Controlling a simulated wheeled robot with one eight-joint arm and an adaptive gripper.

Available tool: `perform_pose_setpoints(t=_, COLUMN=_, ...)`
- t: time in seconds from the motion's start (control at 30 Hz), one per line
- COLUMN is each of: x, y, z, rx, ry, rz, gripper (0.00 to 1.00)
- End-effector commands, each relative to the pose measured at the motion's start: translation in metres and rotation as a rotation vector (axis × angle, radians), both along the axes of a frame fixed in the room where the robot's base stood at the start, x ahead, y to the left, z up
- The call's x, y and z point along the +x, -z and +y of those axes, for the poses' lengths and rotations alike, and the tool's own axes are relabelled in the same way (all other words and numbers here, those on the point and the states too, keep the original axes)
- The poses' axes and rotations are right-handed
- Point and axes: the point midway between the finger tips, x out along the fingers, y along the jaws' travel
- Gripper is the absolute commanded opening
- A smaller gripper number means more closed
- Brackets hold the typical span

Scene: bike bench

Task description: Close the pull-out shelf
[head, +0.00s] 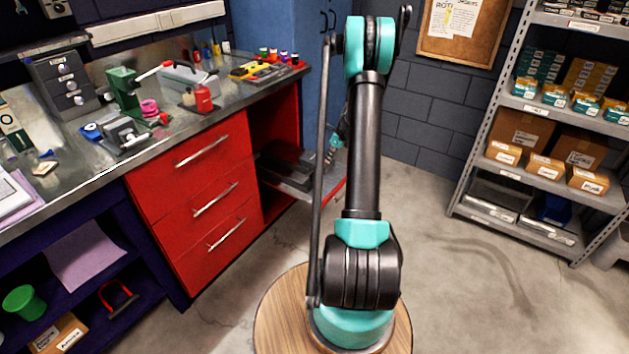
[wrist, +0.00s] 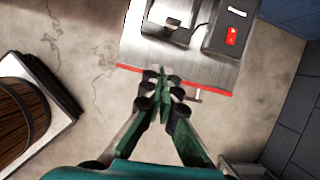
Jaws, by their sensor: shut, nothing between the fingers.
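The pull-out shelf is a metal board with a red front edge. In the wrist view its bare surface (wrist: 150,52) fills the top middle, with dark equipment on it. In the head view the shelf's red edge (head: 334,190) shows beside my arm, right of the red drawers, and the shelf stands out from the opening under the bench. My gripper (wrist: 162,76) is shut and empty, with its fingertips at the shelf's red front edge; I cannot tell whether they touch. In the head view my arm hides part of the shelf.
The red drawer unit (head: 205,200) with several silver handles is left of the shelf. The workbench top (head: 75,172) carries tools and bottles. A grey shelving rack (head: 475,165) with boxes stands at right. The concrete floor (head: 470,290) between is open.

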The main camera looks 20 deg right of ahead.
Motion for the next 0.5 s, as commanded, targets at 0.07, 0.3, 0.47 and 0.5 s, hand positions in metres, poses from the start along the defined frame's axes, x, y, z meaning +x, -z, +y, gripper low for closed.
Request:
perform_pose_setpoints(t=0.07, x=0.004, y=0.009, z=-0.007, rx=0.018, ry=0.041, rz=0.009, gripper=0.00)
perform_pose_setpoints(t=0.3, x=0.010, y=0.025, z=-0.006, rx=0.030, ry=0.069, rz=0.016, gripper=0.00)
perform_pose_setpoints(t=0.47, x=0.018, y=0.050, z=0.000, rx=0.029, ry=0.066, rz=0.015, gripper=0.00)
perform_pose_setpoints(t=0.5, x=0.020, y=0.057, z=0.002, rx=0.029, ry=0.066, rz=0.015, gripper=0.00)
